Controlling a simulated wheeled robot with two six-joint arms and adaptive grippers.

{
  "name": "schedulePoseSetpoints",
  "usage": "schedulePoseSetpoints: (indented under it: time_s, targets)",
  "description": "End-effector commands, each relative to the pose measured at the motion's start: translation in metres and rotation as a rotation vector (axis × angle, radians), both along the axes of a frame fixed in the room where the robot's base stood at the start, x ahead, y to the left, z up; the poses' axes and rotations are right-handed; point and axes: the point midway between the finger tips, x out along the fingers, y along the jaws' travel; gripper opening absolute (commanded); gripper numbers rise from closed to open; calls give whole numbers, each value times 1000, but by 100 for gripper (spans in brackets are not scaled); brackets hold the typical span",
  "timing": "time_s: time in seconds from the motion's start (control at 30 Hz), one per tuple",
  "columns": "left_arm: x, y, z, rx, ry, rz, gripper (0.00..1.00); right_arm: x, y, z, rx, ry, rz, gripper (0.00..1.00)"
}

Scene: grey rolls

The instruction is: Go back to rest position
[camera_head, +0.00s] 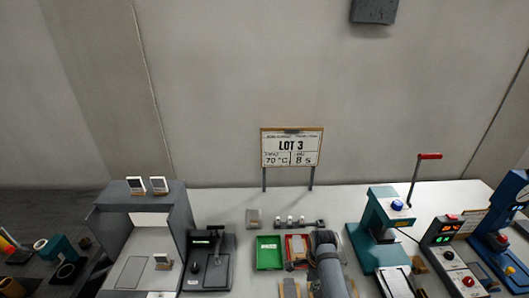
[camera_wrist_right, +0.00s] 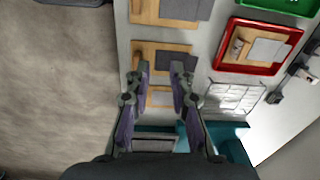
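My right gripper shows in the right wrist view (camera_wrist_right: 161,75). Its two fingers are spread apart with nothing between them. It hangs over the front strip of the table, above a wooden board with a dark grey patch (camera_wrist_right: 162,60). In the head view my grey right arm (camera_head: 328,262) comes up from the bottom edge, just right of the red tray (camera_head: 297,248), and hides part of the table there. My left gripper is in neither view.
A green tray (camera_head: 269,252) stands left of the red one. A black device (camera_head: 207,262) and a grey booth (camera_head: 146,225) stand further left. A teal press (camera_head: 382,230) with a red-handled lever stands right. A LOT 3 sign (camera_head: 291,148) stands at the back.

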Motion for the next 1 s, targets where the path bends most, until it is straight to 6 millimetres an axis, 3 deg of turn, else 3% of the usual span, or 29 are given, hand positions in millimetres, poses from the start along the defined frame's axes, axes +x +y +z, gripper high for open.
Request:
schedulePoseSetpoints:
  time_s: [0.1,0.2,0.57,0.77,1.0]
  targets:
    - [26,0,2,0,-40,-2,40,-13,-12,-1,-8,-17,84,22]
    - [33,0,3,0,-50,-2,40,-25,-23,-1,-20,-35,174,22]
    - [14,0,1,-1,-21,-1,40,-89,-67,20,-115,-112,657,22]
    - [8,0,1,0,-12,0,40,-127,-80,46,-189,-142,967,22]
    - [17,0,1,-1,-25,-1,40,-165,-84,82,-273,-165,1313,22]
